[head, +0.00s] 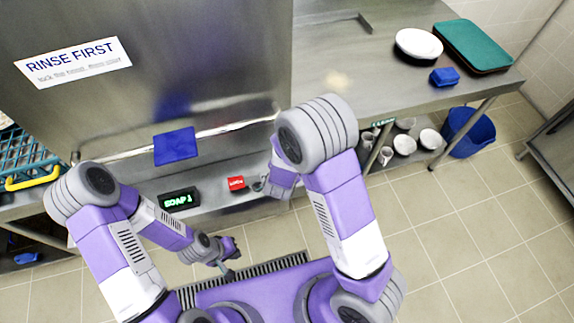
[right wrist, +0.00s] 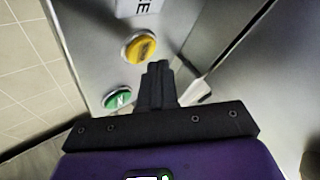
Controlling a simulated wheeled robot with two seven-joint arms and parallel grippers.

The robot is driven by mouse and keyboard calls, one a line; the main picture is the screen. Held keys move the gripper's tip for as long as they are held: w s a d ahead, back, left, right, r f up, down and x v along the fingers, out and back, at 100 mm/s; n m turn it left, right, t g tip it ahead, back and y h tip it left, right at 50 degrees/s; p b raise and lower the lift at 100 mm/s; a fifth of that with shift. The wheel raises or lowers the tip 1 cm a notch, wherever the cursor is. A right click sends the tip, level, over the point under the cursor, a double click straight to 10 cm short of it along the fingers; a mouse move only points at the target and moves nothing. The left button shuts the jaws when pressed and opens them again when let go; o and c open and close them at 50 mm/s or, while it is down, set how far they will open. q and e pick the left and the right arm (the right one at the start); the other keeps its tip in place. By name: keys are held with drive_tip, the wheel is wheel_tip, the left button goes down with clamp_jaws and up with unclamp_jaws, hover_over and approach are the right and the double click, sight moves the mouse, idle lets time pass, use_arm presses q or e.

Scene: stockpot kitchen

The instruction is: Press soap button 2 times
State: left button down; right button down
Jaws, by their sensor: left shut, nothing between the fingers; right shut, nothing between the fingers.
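A small black display (head: 179,200) with green letters, which seem to read "SOAP 1", is on the front of the steel machine (head: 200,60). A red labelled piece (head: 236,183) sits to its right. In the right wrist view, a yellow round button (right wrist: 139,47) and a green round button (right wrist: 117,98) are on a steel panel. I cannot tell which is the soap button. My right gripper (right wrist: 158,68) is shut and empty, its tips close beside the yellow button; contact is unclear. My left gripper (head: 231,273) is shut and empty, low over the floor.
A blue panel (head: 175,146) is on the machine's front. A blue-green rack (head: 22,160) stands at left. White cups and a blue bucket (head: 467,133) are below.

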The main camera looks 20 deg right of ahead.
drive_tip(key=shift+r, duration=0.1)
wheel_tip(320, 180, up, 5)
drive_tip(key=p, duration=0.4)
idle(0.3)
idle(2.4)
drive_tip(key=m+b, duration=0.1)
drive_tip(key=b, duration=0.1)
drive_tip(key=m+y+b, duration=0.1)
drive_tip(key=m+b, duration=0.1)
drive_tip(key=m+y+b, duration=0.1)
drive_tip(key=m+b, duration=0.1)
drive_tip(key=shift+w+f, duration=0.25)
drive_tip(key=shift+w, duration=0.05)
drive_tip(key=r+m+y+b, duration=0.1)
drive_tip(key=m+b, duration=0.1)
drive_tip(key=r+m+y+b, duration=0.1)
drive_tip(key=m, duration=0.1)
drive_tip(key=r+m+y+b, duration=0.1)
drive_tip(key=r+m+b, duration=0.1)
drive_tip(key=shift+s+d+r+y+b, duration=0.1)
drive_tip(key=shift+s+y+b, duration=0.2)
drive_tip(key=shift+b, duration=0.05)
